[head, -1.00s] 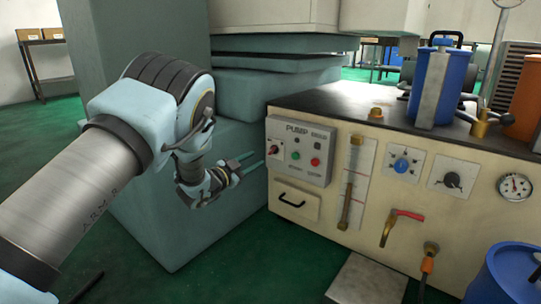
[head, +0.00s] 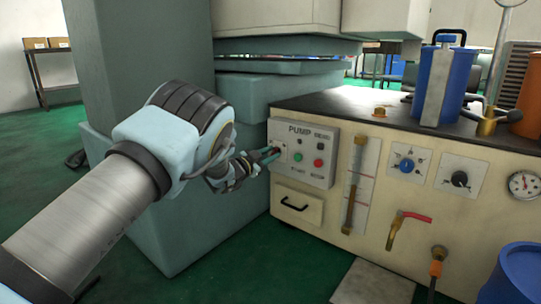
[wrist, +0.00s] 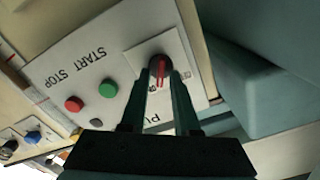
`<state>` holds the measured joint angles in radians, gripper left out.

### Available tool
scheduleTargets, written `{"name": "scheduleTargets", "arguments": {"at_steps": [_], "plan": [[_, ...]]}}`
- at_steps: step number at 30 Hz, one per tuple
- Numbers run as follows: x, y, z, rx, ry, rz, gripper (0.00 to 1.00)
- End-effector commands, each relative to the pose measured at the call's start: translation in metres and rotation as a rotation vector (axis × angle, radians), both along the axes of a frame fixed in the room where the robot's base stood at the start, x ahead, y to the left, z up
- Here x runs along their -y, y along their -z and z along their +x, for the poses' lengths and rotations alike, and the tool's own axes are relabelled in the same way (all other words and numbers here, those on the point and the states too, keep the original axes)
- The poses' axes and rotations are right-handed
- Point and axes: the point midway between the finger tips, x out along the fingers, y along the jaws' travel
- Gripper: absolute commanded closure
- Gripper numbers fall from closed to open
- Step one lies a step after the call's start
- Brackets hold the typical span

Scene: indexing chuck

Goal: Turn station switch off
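The station switch (wrist: 160,72) is a dark round knob with a red bar on a white plate of the pump panel (head: 318,142). In the wrist view the bar runs nearly upright, in line with the fingers. My gripper (wrist: 161,80) is open, with one finger on each side of the knob; some gap shows beside the red bar. Whether the fingertips touch the knob is not clear. In the head view my gripper (head: 274,154) is at the panel's left side, and its fingertips largely cover the switch.
A green button (wrist: 108,89) and a red button (wrist: 73,104) sit beside the switch plate. A drawer (head: 297,206) is below the panel. A sight tube (head: 355,190), dials and a red-handled tap (head: 400,226) are to the right. A large blue-grey machine block (head: 190,215) stands close on the left.

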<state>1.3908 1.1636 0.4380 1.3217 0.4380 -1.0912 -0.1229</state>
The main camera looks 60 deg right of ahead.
Motion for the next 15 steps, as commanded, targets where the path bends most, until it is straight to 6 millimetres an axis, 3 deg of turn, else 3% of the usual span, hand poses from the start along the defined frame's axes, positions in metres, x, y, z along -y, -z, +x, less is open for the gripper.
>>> {"name": "scheduleTargets", "arguments": {"at_steps": [1,7,15], "plan": [[-0.0001,-0.0001,0.0,0.0,0.0,0.0,0.77],[-0.0001,0.0,0.0,0.0,0.0,0.0,0.99],[-0.0002,0.0,-0.0001,0.0,0.0,0.0,1.0]]}}
